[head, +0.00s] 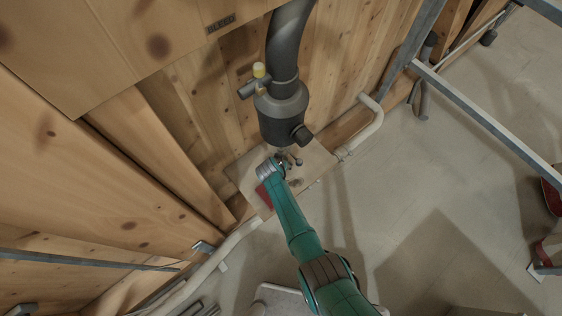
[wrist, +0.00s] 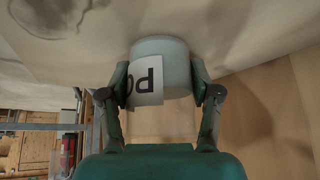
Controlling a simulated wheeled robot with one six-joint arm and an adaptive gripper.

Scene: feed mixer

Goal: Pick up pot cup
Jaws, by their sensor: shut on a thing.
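The pot cup (wrist: 175,62) is a pale, translucent cup with a white label, on which "PO" reads upside down in the wrist view. My gripper (wrist: 160,84) has one finger on each side of the cup and is shut on it. In the head view my gripper (head: 284,163) is just below the dark vertical pipe's lower end, over a light board (head: 242,174). The cup cannot be made out clearly there. Whether it touches the surface beside it cannot be told.
The dark pipe (head: 281,112) with a yellow-topped valve (head: 258,72) hangs close above my gripper. A wooden plank wall (head: 205,100) stands behind and left. A pale pipe (head: 366,130) runs low along the wall. A metal rail (head: 480,118) crosses at right. Open floor (head: 400,190) lies right of my arm.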

